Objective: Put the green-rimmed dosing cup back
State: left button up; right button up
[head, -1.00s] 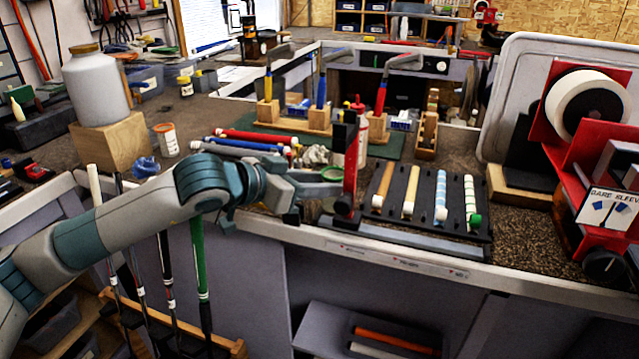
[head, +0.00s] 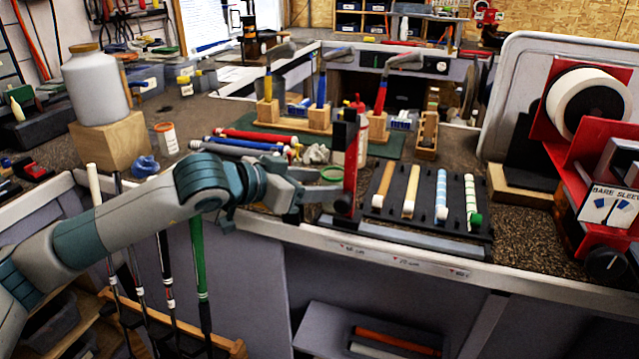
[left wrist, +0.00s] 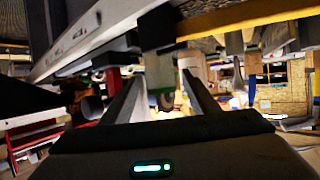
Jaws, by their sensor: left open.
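The green rim (head: 331,174) of the dosing cup shows in the head view on the bench near the front edge, just beyond my left fingers. The cup's body is mostly hidden there. My left gripper (head: 322,189) is open, low over the front edge of the bench and close to the cup; I cannot tell whether it touches it. In the left wrist view a pale piece with a green part (left wrist: 166,98) shows between the two open fingers (left wrist: 163,104); I cannot tell for sure that it is the cup. My right gripper is not in view.
A red and black upright (head: 349,168) stands right beside my left fingertips. To its right is a black rack (head: 424,205) of several grips. A red-capped bottle (head: 361,140) stands behind. An orange-rimmed cup (head: 167,139) and a large white jar (head: 96,88) stand at left.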

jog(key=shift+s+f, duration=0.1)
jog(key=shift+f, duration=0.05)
pick_arm(q)
jog(key=shift+r, duration=0.15)
jog(key=shift+s+a+r, duration=0.15)
jog(key=shift+s+a, duration=0.1)
jog(key=shift+a, duration=0.15)
jog(key=b+v, duration=0.1)
jog(key=v, duration=1)
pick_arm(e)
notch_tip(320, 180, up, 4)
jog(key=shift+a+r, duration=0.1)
pick_arm(q)
jog(key=shift+d, duration=0.1)
